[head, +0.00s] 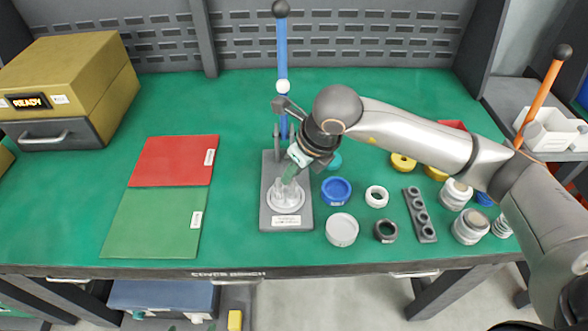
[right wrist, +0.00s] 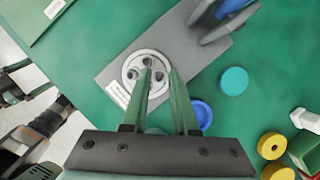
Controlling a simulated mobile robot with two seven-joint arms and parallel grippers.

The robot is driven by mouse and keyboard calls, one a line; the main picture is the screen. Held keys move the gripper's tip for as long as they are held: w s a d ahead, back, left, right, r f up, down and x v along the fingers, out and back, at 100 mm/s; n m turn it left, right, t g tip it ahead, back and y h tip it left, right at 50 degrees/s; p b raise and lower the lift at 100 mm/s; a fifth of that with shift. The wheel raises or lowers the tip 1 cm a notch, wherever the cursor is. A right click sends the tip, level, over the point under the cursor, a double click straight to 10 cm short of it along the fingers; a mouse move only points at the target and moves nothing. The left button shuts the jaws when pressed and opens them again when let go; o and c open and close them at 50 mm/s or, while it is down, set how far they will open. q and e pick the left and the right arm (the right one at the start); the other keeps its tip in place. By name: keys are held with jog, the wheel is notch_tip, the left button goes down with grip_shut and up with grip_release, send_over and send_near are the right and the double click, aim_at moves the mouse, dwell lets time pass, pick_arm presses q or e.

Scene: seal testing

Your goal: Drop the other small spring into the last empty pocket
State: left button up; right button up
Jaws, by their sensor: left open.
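The grey fixture (head: 268,218) stands on the green bench, with a round silver holder (head: 286,206) on it. The right wrist view shows dark round pockets in the holder (right wrist: 133,85). I cannot make out what each holds. My right gripper (head: 287,180) points down at the holder. Its two green fingers (right wrist: 160,70) end over the pockets, with a narrow gap between the tips. No small spring can be made out clearly there. My left gripper (head: 186,326) shows only as green tips at the bottom edge of the head view, apart and away from the fixture.
A blue lever (head: 282,50) rises behind the fixture. A blue ring (head: 336,190), white cap (head: 342,230), dark ring (head: 386,231) and grey holed strip (head: 419,215) lie to its right. Red (head: 170,160) and green mats (head: 150,222) lie left. The bench between is clear.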

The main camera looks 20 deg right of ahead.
jog(key=shift+r, duration=0.1)
jog(key=shift+r+p, duration=0.8)
jog(key=shift+r, duration=0.85)
jog(key=o, duration=0.6)
jog(key=shift+c, duration=0.2)
jog(key=shift+r, duration=0.1)
jog(key=shift+r+p, duration=0.6)
jog(key=shift+r, duration=0.8)
